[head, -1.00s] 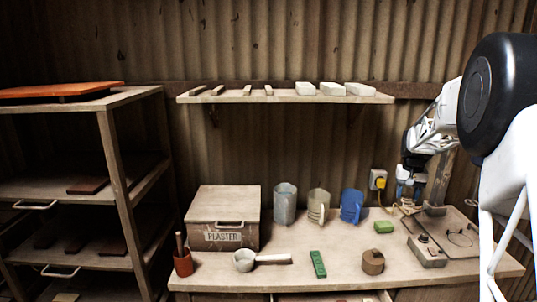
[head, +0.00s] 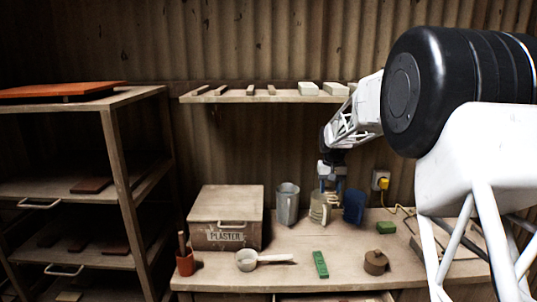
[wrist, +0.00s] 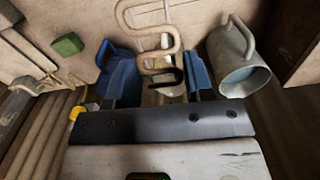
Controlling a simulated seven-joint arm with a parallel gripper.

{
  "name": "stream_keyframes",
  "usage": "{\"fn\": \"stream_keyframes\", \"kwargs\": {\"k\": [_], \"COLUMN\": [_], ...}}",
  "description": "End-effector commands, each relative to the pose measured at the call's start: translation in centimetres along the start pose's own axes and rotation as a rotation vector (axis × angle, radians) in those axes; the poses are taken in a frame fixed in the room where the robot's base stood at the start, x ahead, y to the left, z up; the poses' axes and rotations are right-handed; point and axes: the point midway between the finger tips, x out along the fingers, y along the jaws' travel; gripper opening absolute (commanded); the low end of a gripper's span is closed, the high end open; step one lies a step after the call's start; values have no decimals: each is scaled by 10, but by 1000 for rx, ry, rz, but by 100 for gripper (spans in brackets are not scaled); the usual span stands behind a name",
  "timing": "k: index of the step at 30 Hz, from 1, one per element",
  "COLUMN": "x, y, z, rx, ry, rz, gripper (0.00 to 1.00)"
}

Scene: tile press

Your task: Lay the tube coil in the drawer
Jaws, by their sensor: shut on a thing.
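The tube coil (wrist: 150,42) is a pale beige tube bent in a serpentine; in the wrist view it extends from between the blue fingers of my gripper (wrist: 161,80). My gripper is shut on it. In the head view my gripper (head: 328,185) is over the back of the bench, by the jugs, and the pale coil there overlaps the pale jug, so I cannot separate them clearly. A drawer (head: 335,298) under the bench's front edge shows only as a strip at the bottom of the picture; its inside is mostly cut off.
A grey jug (head: 287,203) and a blue jug (head: 354,207) stand close on either side of my gripper. The plaster box (head: 226,217), scoop (head: 247,260), green block (head: 320,264) and brown pot (head: 375,262) stand on the bench. A shelf (head: 240,98) hangs above.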

Motion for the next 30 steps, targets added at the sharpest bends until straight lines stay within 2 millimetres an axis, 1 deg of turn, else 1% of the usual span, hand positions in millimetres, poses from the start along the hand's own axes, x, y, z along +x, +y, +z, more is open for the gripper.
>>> {"fn": "stream_keyframes", "kwargs": {"k": [1, 3, 6, 9, 30], "x": [0, 0, 0, 0, 0], "y": [-11, -22, -33, -38, -40], "z": [0, 0, 1, 1, 1], "rx": [-13, -26, -38, -44, -46], "ry": [0, 0, 0, 0, 1], "rz": [0, 0, 0, 0, 0], "gripper": [22, 22, 22, 22, 22]}}
